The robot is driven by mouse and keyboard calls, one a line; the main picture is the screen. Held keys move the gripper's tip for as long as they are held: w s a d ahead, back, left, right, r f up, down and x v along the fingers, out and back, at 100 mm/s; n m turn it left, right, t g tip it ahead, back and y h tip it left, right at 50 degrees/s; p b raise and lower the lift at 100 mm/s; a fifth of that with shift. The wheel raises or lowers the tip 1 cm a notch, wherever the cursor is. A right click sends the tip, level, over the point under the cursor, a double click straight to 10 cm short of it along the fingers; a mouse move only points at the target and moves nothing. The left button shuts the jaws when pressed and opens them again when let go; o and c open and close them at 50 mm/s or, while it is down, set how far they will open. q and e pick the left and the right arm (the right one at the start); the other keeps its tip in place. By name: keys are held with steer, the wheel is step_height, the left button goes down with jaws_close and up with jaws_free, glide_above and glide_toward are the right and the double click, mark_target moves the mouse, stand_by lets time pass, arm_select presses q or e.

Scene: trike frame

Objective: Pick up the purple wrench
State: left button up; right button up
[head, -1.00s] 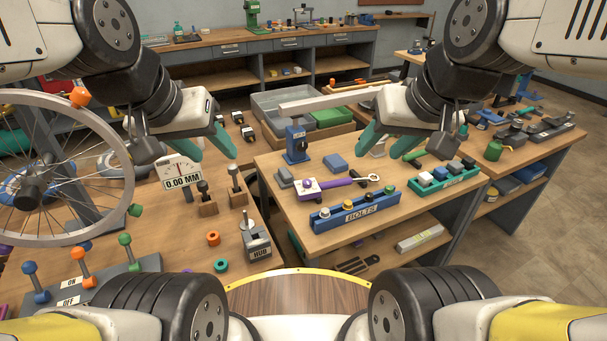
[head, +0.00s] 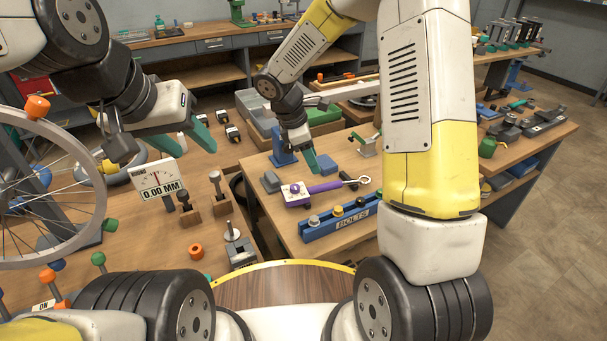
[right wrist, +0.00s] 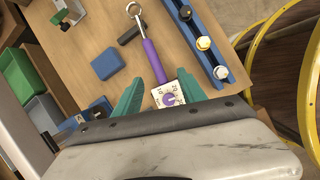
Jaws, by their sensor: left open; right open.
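The purple wrench (head: 325,187) lies on the right-hand workbench. It has a white dial head at its left end and a metal ring at its right end. It also shows in the right wrist view (right wrist: 150,58), with the dial end nearest me. My right gripper (head: 309,163) is above the bench, just behind the wrench's dial end. In the right wrist view my open right gripper (right wrist: 160,83) has a green finger on each side of the dial end, with nothing held. My left gripper (head: 197,132) is open and empty above the left-hand bench.
A blue bolts rack (head: 340,222) stands just in front of the wrench. A blue block (head: 329,165), a grey block (head: 271,181) and a dark tool lie close around it. Grey and green bins stand behind. My right arm hides the bench's right part.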

steer(key=n, duration=0.2)
glide_toward(315, 187)
steer(key=shift+w+f, duration=0.25)
steer(key=shift+f, duration=0.45)
steer(key=shift+d+f, duration=0.1)
steer(key=shift+f, duration=0.25)
steer(key=x, duration=0.7)
steer(key=shift+s+d, duration=0.15)
steer(key=shift+d, duration=0.05)
steer(key=shift+c, duration=0.2)
jaws_close()
